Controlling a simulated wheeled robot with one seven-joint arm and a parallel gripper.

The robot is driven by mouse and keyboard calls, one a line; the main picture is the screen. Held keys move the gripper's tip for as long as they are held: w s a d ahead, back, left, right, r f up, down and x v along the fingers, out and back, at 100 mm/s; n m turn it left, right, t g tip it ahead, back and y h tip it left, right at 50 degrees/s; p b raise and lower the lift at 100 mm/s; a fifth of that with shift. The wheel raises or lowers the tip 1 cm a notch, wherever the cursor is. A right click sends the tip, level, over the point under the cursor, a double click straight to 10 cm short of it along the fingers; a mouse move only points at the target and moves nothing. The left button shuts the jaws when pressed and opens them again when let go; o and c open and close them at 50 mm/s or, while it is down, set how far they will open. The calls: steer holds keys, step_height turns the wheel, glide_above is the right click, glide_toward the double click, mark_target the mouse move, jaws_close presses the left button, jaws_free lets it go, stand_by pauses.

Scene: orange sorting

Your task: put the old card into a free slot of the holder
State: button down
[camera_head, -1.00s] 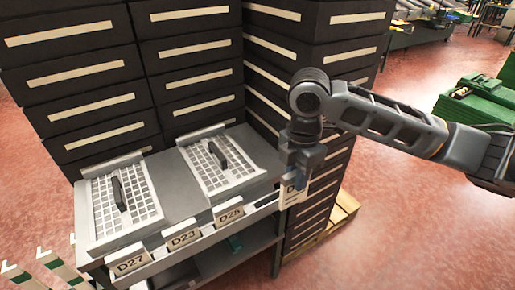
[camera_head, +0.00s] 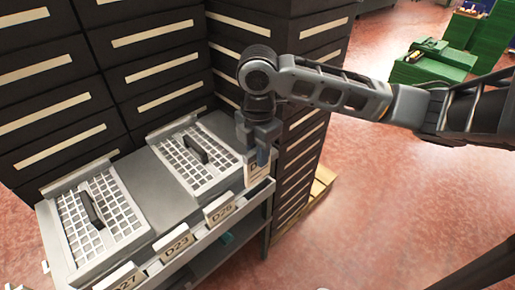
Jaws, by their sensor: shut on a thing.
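My gripper (camera_head: 262,156) is shut on a white card (camera_head: 254,178), which hangs upright below the fingers. The fingers cover part of its print; a "D" shows. The holder (camera_head: 196,236) is a pale rail along the front edge of the grey stand. White cards D27 (camera_head: 122,280), D23 (camera_head: 174,244) and one that seems to read D25 (camera_head: 220,208) stand in it, from left to right. The held card overlaps the holder's right end in the picture, to the right of these cards. I cannot tell whether it touches the rail or is in a slot.
Two white grid trays with black handles, left (camera_head: 98,222) and right (camera_head: 200,160), lie on the stand top. Black drawer cabinets (camera_head: 120,60) rise behind and to the right. A wooden pallet (camera_head: 318,186) lies right of the stand. Green crates (camera_head: 432,62) stand farther back.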

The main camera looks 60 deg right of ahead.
mark_target(258, 179)
steer(key=shift+f+b, duration=2.95)
steer(key=shift+f, duration=1.05)
steer(key=c, duration=0.9)
jaws_free()
step_height(258, 179, up, 8)
steer(key=shift+f, duration=0.1)
steer(key=shift+r+p, duration=2.6)
steer(key=shift+r, duration=0.95)
